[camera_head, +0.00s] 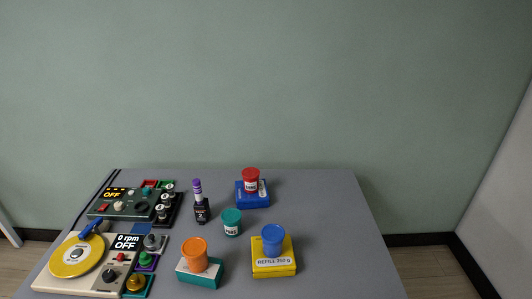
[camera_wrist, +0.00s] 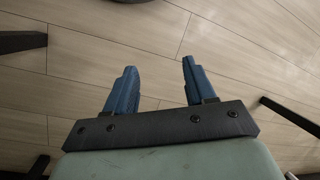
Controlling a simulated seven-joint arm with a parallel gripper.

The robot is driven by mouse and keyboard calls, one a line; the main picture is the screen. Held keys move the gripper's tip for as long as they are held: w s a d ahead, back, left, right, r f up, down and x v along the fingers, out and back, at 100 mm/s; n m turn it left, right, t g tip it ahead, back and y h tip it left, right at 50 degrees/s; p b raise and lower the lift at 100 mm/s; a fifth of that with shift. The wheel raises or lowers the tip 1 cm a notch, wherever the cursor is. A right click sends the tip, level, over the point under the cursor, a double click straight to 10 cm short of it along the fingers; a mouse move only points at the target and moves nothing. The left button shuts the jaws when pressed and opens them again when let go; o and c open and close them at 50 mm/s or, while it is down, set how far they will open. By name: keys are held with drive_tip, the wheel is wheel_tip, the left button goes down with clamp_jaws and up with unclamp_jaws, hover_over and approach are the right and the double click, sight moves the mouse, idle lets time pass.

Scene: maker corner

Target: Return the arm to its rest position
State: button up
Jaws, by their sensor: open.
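My gripper (camera_wrist: 160,80) shows in the wrist view with its two blue fingers apart and nothing between them. It hangs over bare wooden floor, away from the tabletop. My arm and gripper do not show in the head view.
The grey table (camera_head: 330,225) holds a yellow turntable device (camera_head: 70,262), a control box reading OFF (camera_head: 120,205), a purple-capped bottle (camera_head: 201,205), a teal jar (camera_head: 232,222), and red (camera_head: 251,180), orange (camera_head: 194,255) and blue (camera_head: 273,240) jars on boxes. The table's right side is clear.

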drive_tip(key=s+d+r+m+g, duration=0.1)
drive_tip(key=s+d+m, duration=0.2)
drive_tip(key=s+d, duration=0.2)
drive_tip(key=s+d+r+m+g+h, duration=0.1)
drive_tip(key=s+d+m+g, duration=0.1)
drive_tip(key=s+d, duration=0.3)
drive_tip(key=d, duration=0.4)
drive_tip(key=shift+r+m, duration=0.4)
